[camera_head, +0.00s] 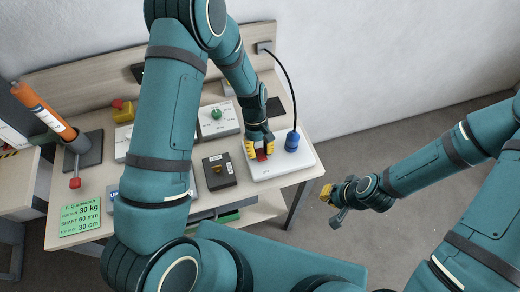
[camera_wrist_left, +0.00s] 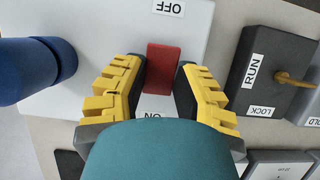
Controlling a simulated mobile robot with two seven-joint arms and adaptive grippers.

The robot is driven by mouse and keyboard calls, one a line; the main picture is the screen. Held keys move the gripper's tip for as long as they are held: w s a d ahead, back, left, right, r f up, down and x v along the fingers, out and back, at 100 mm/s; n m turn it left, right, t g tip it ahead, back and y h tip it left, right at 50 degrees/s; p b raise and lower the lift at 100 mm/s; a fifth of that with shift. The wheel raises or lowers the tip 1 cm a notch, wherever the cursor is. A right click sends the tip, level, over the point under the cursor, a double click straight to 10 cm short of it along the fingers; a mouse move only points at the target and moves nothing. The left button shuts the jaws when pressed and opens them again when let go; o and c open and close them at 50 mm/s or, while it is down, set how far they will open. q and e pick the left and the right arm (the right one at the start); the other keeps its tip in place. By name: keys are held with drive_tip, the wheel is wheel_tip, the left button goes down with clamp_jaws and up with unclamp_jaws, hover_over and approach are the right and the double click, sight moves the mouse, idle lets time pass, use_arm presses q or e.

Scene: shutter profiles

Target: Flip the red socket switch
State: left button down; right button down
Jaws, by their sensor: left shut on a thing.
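The red socket switch (camera_head: 261,155) sits on a white socket box (camera_head: 295,165) near the right end of the table. In the left wrist view the red switch (camera_wrist_left: 163,66) stands between an OFF label and a partly hidden ON label. My left gripper (camera_head: 259,148) is over the box, its yellow fingers on either side of the switch and shut on it. The fingers (camera_wrist_left: 160,88) also show in the left wrist view. My right gripper (camera_head: 332,198) hangs off the table to the right, far from the switch; its opening is unclear.
A blue plug (camera_head: 292,141) with a black cable stands on the box beside the switch. A dark RUN/LOCK box (camera_head: 219,172) lies to the left. A panel with a green knob (camera_head: 216,114) is behind. Open floor lies right of the table.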

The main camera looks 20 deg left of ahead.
use_arm(q)
drive_tip(key=shift+s, duration=0.1)
drive_tip(key=shift+s+d+t+y, duration=0.2)
drive_tip(key=shift+t+y, duration=0.5)
drive_tip(key=shift+t, duration=0.3)
drive_tip(key=shift+t+y, duration=0.4)
drive_tip(key=shift+t, duration=0.2)
drive_tip(key=c, duration=0.7)
unclamp_jaws()
drive_tip(key=shift+o, duration=0.2)
